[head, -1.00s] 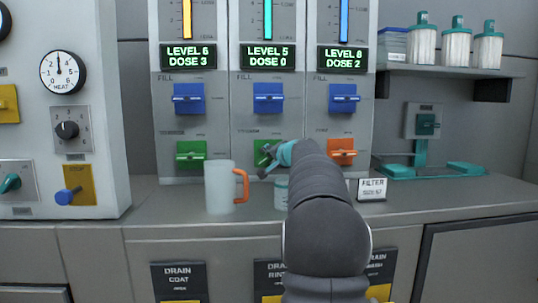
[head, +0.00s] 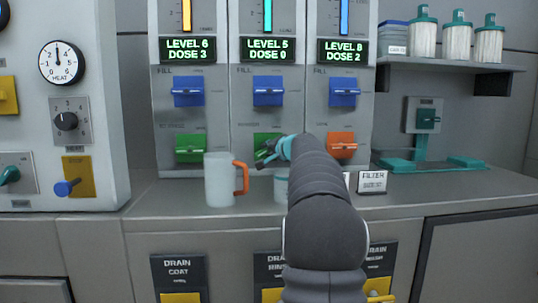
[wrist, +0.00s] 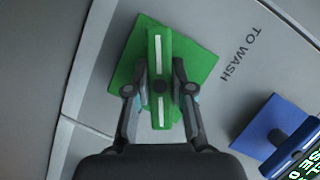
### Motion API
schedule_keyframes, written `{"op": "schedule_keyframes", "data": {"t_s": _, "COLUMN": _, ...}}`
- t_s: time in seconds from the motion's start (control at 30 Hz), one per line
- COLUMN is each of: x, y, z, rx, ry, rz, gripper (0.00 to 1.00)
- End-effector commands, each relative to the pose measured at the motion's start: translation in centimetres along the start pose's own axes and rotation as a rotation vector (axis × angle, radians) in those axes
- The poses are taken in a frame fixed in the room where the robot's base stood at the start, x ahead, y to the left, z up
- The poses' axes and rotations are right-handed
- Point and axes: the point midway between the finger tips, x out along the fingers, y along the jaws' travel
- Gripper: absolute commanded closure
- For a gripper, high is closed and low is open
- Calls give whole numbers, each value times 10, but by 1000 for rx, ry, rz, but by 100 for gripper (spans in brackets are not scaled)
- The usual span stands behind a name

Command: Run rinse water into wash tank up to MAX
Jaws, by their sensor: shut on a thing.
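Three dosing columns stand at the back, each with a blue FILL lever above a lower lever. The middle column's display (head: 267,50) reads LEVEL 5, DOSE 0. My gripper (wrist: 160,88) is shut on the middle column's green lever (wrist: 159,45), its fingers on either side of the handle. In the head view my gripper (head: 270,150) partly hides that lever. The words TO WASH stand beside it in the wrist view. The middle blue FILL lever (head: 268,91) also shows at the wrist view's lower right (wrist: 277,130). No wash tank or MAX mark can be made out.
A frosted jug (head: 220,180) with an orange handle stands on the counter left of my arm. A small container (head: 281,187) is partly behind my arm. The left display (head: 188,50) reads LEVEL 6, DOSE 3. A FILTER card (head: 373,182) stands right.

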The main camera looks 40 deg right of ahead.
Motion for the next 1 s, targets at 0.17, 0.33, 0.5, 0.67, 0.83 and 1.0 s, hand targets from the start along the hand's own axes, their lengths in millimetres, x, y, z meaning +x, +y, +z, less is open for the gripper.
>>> {"op": "schedule_keyframes", "data": {"t_s": 0.17, "x": 1, "y": 7, "z": 4, "rx": 155, "ry": 2, "rz": -68, "gripper": 100}}
{"op": "schedule_keyframes", "data": {"t_s": 0.33, "x": 1, "y": 4, "z": 2, "rx": 281, "ry": 2, "rz": -120, "gripper": 100}}
{"op": "schedule_keyframes", "data": {"t_s": 0.5, "x": 0, "y": 1, "z": 0, "rx": 336, "ry": 0, "rz": -141, "gripper": 100}}
{"op": "schedule_keyframes", "data": {"t_s": 0.67, "x": 0, "y": -1, "z": 0, "rx": 340, "ry": 0, "rz": -142, "gripper": 100}}
{"op": "schedule_keyframes", "data": {"t_s": 0.83, "x": 0, "y": 0, "z": 0, "rx": 338, "ry": 0, "rz": -141, "gripper": 68}}
{"op": "schedule_keyframes", "data": {"t_s": 1.0, "x": 0, "y": 0, "z": 0, "rx": 337, "ry": 0, "rz": -141, "gripper": 52}}
